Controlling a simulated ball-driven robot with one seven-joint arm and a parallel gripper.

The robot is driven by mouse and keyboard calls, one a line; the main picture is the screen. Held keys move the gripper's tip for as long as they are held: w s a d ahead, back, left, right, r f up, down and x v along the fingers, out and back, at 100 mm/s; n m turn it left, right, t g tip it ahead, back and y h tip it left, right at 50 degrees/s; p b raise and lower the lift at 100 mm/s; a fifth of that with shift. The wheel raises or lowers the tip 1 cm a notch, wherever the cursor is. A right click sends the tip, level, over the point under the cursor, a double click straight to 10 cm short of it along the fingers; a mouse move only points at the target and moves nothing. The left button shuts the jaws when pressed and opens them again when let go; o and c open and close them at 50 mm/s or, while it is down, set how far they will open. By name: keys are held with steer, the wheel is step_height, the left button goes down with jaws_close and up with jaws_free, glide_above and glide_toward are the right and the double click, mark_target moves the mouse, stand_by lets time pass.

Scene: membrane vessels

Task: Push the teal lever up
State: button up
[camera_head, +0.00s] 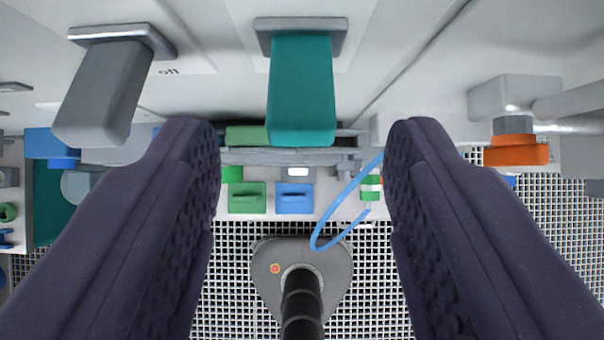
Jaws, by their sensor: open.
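The teal lever (301,92) hangs from a grey mount on the light panel at the top middle. It points down in the picture, with its free end toward my gripper. My gripper (302,165) is open, one dark, textured finger on each side of the picture. The lever's free end shows in the gap between the fingertips, nearer the left fingertip. No contact between finger and lever is visible. How far the lever is from the fingertips in depth is hard to tell.
A grey lever (106,92) hangs at the left. An orange valve knob (515,150) with grey pipes is at the right. Green (247,197) and blue (294,198) blocks and a blue hose loop (318,240) lie below, over white grating (378,275).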

steer(key=v, duration=0.3)
steer(key=shift+s+r, duration=0.2)
steer(key=shift+r, duration=0.05)
